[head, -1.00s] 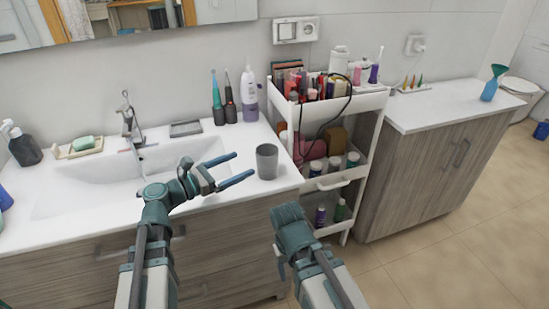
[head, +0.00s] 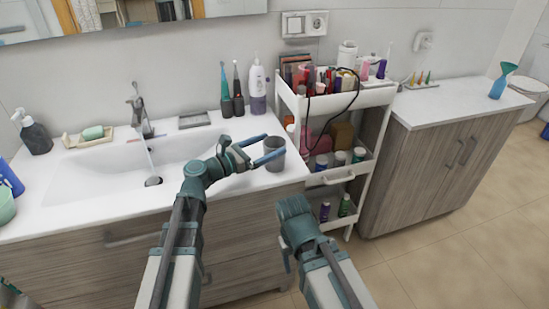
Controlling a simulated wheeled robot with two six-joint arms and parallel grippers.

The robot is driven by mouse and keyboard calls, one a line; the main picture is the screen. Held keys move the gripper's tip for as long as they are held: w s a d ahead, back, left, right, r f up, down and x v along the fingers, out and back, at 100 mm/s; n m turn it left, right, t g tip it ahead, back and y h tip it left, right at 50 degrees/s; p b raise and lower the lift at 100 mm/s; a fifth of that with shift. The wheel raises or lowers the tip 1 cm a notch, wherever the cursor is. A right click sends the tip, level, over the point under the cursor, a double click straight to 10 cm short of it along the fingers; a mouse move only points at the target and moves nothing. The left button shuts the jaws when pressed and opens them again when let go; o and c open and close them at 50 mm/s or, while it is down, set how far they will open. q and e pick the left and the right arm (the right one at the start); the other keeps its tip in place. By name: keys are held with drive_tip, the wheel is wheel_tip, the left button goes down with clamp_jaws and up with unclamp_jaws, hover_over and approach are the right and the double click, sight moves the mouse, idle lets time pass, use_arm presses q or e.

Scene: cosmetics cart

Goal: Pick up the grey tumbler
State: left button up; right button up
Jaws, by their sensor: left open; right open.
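The grey tumbler (head: 275,166) stands upright on the white counter, near its front right corner beside the sink. My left gripper (head: 274,144) is open, with its two blue fingers reaching right to the tumbler. The near finger crosses in front of the tumbler and the far finger lies at its upper left rim. I cannot tell whether either finger touches it. My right gripper (head: 287,262) hangs low in front of the cabinet, away from the tumbler, and is mostly hidden by its own wrist.
A white cart (head: 345,104) with cosmetics stands just right of the counter. Toothbrushes and a white-and-purple bottle (head: 257,88) stand behind the tumbler. The sink (head: 110,172) with a tap (head: 140,110) lies to the left. The counter around the tumbler is clear.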

sight(283, 141)
use_arm(q)
drive_tip(key=shift+w+d+f, duration=0.15)
drive_tip(key=shift+w+d, duration=0.15)
drive_tip(key=shift+d, duration=0.25)
drive_tip(key=x, duration=0.4)
drive_tip(key=shift+f, duration=0.15)
drive_tip(key=shift+s, duration=0.1)
drive_tip(key=c, duration=1.2)
drive_tip(key=shift+o, duration=0.2)
